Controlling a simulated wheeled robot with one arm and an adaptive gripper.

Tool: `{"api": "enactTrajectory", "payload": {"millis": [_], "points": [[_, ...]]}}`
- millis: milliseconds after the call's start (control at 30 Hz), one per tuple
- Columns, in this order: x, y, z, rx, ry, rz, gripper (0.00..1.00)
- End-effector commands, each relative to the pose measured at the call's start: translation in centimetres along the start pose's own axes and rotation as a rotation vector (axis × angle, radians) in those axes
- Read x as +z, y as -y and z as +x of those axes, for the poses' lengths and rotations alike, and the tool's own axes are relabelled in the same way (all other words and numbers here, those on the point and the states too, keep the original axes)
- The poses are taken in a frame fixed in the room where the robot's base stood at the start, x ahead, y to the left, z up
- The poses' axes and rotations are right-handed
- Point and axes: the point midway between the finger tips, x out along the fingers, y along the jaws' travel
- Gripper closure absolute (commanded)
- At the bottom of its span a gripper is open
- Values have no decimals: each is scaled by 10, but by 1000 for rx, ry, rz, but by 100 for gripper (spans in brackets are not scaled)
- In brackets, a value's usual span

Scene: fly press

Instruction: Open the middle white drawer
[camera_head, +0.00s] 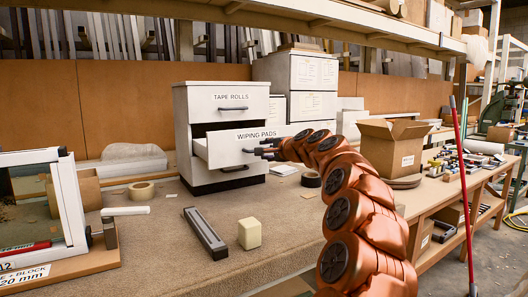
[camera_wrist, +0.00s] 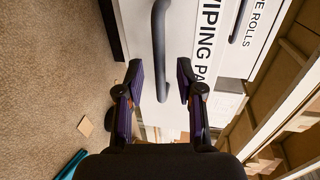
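A white drawer cabinet (camera_head: 183,110) stands at the back of the bench in the head view. Its middle drawer, labelled WIPING PADS (camera_head: 226,147), sticks out partway, with a dark gap above its front. In the wrist view, this white drawer front (camera_wrist: 195,80) carries a dark bar handle (camera_wrist: 160,45). My gripper (camera_head: 263,151) is at the right part of that front. In the wrist view, my gripper (camera_wrist: 160,80) is open, with its fingers on either side of the handle's end and visible gaps between. Part of the handle is hidden behind my arm in the head view.
The top drawer, TAPE ROLLS (camera_head: 230,105), is shut. A bottom handle (camera_head: 234,169) shows below. A cardboard box (camera_head: 392,150) stands to the right.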

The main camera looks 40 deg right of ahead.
Motion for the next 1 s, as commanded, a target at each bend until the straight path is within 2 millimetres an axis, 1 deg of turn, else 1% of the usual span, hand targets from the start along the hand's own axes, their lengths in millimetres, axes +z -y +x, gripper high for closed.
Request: {"api": "enactTrajectory", "payload": {"millis": [33,167,600,800,1000], "points": [[0,2,-7,-3,0,0,63],[0,0,-21,0,1,1,63],[0,1,-76,-2,0,-1,63],[0,0,-91,0,1,-1,63],[1,0,-96,1,2,-1,63]]}}
